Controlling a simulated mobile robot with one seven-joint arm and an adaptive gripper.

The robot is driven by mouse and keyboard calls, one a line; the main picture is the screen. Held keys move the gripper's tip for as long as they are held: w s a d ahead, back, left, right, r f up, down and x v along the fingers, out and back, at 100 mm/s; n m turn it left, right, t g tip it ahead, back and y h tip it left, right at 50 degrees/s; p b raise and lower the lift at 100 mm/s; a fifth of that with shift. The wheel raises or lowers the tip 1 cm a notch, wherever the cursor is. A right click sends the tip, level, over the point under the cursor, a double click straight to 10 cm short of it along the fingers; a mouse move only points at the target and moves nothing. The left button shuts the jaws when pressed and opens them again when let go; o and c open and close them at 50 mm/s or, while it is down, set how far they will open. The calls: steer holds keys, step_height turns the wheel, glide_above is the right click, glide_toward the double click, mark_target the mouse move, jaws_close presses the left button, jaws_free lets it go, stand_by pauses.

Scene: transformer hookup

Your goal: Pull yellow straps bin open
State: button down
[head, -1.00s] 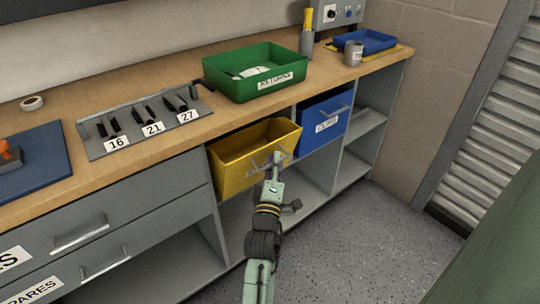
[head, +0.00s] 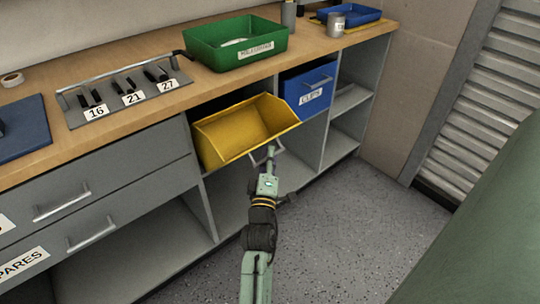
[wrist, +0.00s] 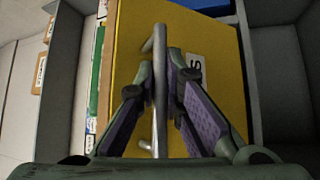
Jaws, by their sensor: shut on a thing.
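The yellow bin (head: 243,128) sits in the shelf bay below the worktop, tilted forward so that its empty-looking inside shows. In the wrist view its yellow front (wrist: 205,42) fills the middle, with a partly covered white label (wrist: 196,68). A grey bar handle (wrist: 160,95) runs across this front. My gripper (wrist: 162,72) is shut on the handle, one finger on each side of it. In the head view my gripper (head: 271,153) is at the bin's lower front, and its fingers hide part of the handle.
A blue bin (head: 308,92) sits in the bay to the right. A green tray (head: 232,45) and a rack (head: 125,92) with numbered slots stand on the worktop. Grey drawers (head: 95,185) are on the left. The floor (head: 340,230) in front is clear.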

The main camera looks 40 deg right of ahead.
steer(key=shift+s+r, duration=0.1)
steer(key=shift+r, duration=0.05)
steer(key=c, duration=2)
jaws_free()
steer(key=shift+o, duration=0.2)
steer(key=shift+s+a, duration=0.15)
steer(key=v, duration=0.7)
